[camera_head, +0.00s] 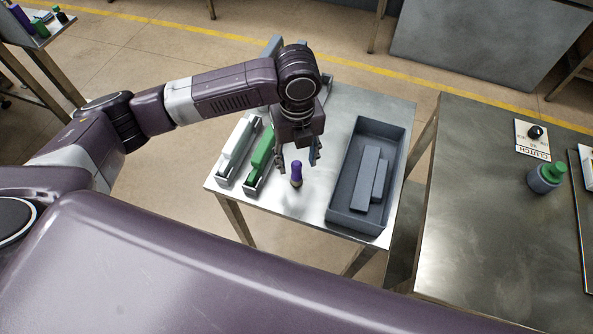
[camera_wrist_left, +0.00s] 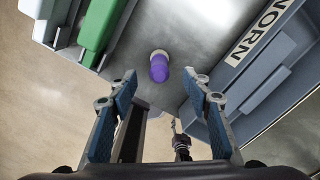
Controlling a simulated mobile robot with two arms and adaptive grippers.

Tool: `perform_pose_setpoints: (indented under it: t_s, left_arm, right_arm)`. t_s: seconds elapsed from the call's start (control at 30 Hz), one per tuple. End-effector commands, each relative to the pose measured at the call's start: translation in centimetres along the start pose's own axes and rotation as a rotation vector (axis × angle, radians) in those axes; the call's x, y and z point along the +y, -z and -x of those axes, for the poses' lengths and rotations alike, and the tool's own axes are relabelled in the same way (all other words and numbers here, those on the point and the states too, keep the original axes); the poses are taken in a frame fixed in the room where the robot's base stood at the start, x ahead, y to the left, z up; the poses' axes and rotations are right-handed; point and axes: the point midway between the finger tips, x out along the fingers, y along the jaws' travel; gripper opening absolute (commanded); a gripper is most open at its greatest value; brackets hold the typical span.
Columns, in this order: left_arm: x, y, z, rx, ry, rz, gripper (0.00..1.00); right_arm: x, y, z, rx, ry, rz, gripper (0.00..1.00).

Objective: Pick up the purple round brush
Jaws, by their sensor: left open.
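The purple round brush (camera_head: 296,173) stands on the small metal table (camera_head: 311,206), its paler end down. In the left wrist view the purple brush (camera_wrist_left: 159,68) lies ahead of the fingertips, roughly between them. My left gripper (camera_head: 300,163) is open and empty, just above and behind the brush in the head view. Its two fingers also show in the left wrist view (camera_wrist_left: 163,88), spread wide and apart from the brush. My right gripper is in neither view.
A grey bin (camera_head: 338,206) holding grey blocks stands right of the brush. A green block (camera_head: 263,148) and a white block (camera_head: 239,140) sit in holders to the left.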

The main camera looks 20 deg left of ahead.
Motion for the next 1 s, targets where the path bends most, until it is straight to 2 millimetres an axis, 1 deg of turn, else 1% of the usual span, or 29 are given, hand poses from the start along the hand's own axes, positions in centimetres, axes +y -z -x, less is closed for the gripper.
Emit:
perform_pose_setpoints:
  t_s: [0.27,0.43,0.5,0.6,0.7,0.87,0.9,1.0]
  left_arm:
    - [0.2,-0.2,-2.8,0.003,-0.007,-0.002,0.45]
    - [0.1,-0.6,-5.0,0.003,-0.007,-0.001,0.45]
    - [0.1,-0.6,-6.2,0.003,-0.006,-0.001,0.45]
    - [0.1,-0.7,-7.2,0.000,-0.004,-0.001,0.45]
    - [0.1,-0.7,-7.6,-0.001,-0.004,-0.003,0.45]
    - [0.1,-0.7,-7.6,-0.001,-0.004,-0.003,0.45]
    - [0.1,-0.7,-7.6,-0.001,-0.004,-0.002,0.43]
    - [0.1,-0.7,-7.6,-0.001,-0.003,-0.002,0.32]
  right_arm:
    - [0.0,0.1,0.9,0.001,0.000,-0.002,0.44]
    - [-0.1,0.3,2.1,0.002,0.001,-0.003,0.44]
    - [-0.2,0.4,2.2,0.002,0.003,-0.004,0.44]
    - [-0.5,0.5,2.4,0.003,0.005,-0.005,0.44]
    - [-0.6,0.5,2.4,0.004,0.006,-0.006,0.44]
    - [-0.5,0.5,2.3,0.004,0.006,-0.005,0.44]
    - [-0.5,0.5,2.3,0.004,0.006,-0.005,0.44]
    - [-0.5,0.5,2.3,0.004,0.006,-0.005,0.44]
